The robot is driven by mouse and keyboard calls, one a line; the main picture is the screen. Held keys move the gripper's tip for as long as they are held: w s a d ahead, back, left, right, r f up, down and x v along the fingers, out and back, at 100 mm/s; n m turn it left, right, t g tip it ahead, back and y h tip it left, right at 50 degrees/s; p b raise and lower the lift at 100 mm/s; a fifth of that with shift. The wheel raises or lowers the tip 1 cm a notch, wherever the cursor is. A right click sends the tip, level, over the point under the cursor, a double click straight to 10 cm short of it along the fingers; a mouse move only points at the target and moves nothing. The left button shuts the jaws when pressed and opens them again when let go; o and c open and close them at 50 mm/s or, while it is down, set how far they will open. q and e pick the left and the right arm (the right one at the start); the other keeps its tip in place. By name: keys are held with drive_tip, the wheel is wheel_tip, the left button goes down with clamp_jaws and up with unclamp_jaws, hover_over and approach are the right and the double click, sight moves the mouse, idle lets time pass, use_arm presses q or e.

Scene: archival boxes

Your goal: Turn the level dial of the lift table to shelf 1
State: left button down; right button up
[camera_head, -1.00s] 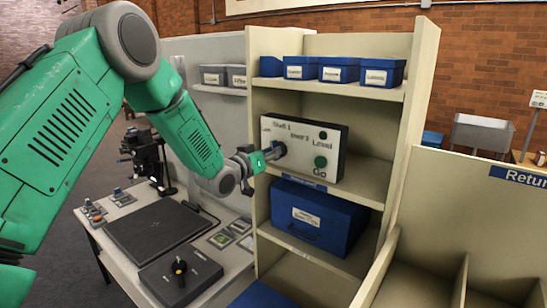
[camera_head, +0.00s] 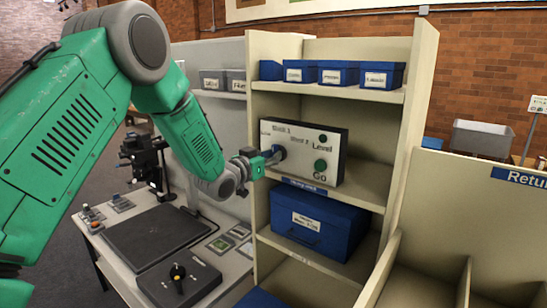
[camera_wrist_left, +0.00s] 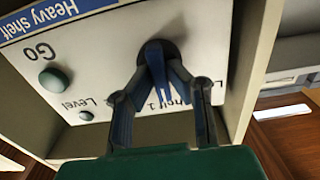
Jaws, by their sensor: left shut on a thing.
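The lift table's white control panel (camera_head: 302,150) stands in a shelf bay. It carries the words Level and Go, shelf labels and a round green Go button (camera_head: 320,165). The blue level dial (camera_wrist_left: 157,68) sits on a dark round base in the panel and is partly covered by my fingers. My left gripper (camera_head: 274,156) is at the panel's left part, its fingers closed on both sides of the dial. The wrist view shows the panel upside down, with a Shelf 1 label near the fingers. Where the dial points is hard to tell. My right gripper is out of view.
A large blue box (camera_head: 318,220) stands on the shelf below the panel, with small blue boxes (camera_head: 338,73) above. A desk with a black pad (camera_head: 152,240) and a black box with a yellow-marked knob (camera_head: 178,275) is at the lower left. A return cart (camera_head: 470,220) stands right.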

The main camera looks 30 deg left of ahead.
use_arm(q)
drive_tip(key=c, duration=1.6)
unclamp_jaws()
drive_tip(key=shift+s+f, duration=0.1)
drive_tip(key=shift+f, duration=0.15)
drive_tip(key=shift+o, duration=0.2)
drive_tip(key=shift+a+r, duration=0.1)
drive_tip(key=s+a, duration=0.1)
drive_tip(key=s, duration=1)
drive_tip(key=shift+s, duration=0.4)
